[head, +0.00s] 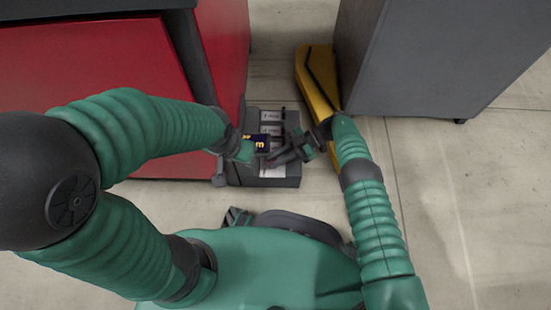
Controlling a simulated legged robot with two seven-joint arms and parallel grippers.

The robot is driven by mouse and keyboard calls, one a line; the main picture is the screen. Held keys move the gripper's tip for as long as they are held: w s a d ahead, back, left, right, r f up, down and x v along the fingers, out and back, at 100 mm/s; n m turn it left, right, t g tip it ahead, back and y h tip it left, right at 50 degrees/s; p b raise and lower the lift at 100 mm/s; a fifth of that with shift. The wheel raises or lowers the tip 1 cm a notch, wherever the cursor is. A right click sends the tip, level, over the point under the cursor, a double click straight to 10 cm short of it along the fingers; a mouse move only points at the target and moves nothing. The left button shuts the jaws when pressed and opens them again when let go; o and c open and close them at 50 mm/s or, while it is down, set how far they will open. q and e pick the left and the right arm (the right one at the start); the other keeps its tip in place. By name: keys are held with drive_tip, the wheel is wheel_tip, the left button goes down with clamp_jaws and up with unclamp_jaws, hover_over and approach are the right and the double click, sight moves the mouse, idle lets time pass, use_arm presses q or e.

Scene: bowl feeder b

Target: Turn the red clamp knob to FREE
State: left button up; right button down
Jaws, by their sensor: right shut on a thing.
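A low dark box (292,182) with pale label plates (271,115) stands on the floor ahead of me. I cannot make out the red clamp knob or its FREE mark. My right gripper (274,160) reaches in from the right over the box's front half. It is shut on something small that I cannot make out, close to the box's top. My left gripper (240,151) is at the box's left side, beside a small dark panel with yellow marks (256,142). Its fingers are too small and covered to tell their state.
A red cabinet (90,75) stands close on the left of the box. A grey cabinet (430,60) stands at the right. A yellow object (316,80) lies between the box and the grey cabinet. The floor at the right is clear.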

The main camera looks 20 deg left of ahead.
drive_tip(key=shift+d+f, duration=0.15)
drive_tip(key=shift+f, duration=0.05)
